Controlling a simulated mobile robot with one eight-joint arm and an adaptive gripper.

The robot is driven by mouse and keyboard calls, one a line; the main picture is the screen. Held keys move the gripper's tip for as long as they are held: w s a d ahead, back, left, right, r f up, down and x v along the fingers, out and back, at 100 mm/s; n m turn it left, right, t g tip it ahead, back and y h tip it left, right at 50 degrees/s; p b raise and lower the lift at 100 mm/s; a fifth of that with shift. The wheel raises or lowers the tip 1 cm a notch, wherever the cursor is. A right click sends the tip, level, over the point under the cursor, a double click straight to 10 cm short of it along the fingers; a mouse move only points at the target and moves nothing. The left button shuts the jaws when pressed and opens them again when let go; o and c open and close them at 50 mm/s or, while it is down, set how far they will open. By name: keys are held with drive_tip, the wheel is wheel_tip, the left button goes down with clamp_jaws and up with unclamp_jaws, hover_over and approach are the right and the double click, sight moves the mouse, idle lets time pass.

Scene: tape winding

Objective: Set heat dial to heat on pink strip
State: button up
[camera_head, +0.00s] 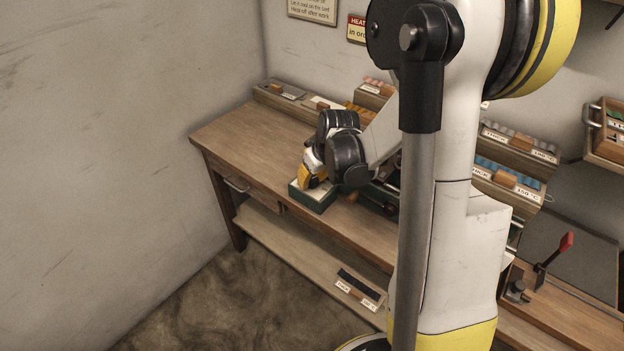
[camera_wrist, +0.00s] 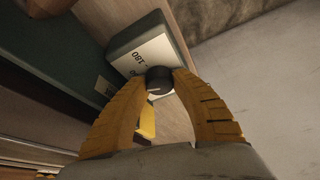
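The heat dial (camera_wrist: 159,81) is a black round knob on the white face of a small green box (camera_wrist: 150,22); "180" and other marks are printed beside it. In the head view the green box (camera_head: 312,201) sits at the table's front edge, and my gripper hides the knob. My gripper (camera_wrist: 160,77) has its two yellow fingers on either side of the knob, their tips against it. In the head view my gripper (camera_head: 308,178) points down at the box. I cannot make out a pink strip for certain; small pinkish pieces (camera_head: 378,84) show in a rack at the back.
The wooden table (camera_head: 245,130) is bare at its left. Label racks (camera_head: 520,142) and (camera_head: 510,178) with coloured pieces stand to the right, beside a red-handled lever (camera_head: 566,243). A tray with a dark strip (camera_head: 360,283) lies on the lower shelf. My arm hides the table's middle.

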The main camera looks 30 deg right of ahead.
drive_tip(key=shift+m+h, duration=0.3)
drive_tip(key=shift+m, duration=0.4)
drive_tip(key=o, duration=0.9)
drive_tip(key=v, duration=1.2)
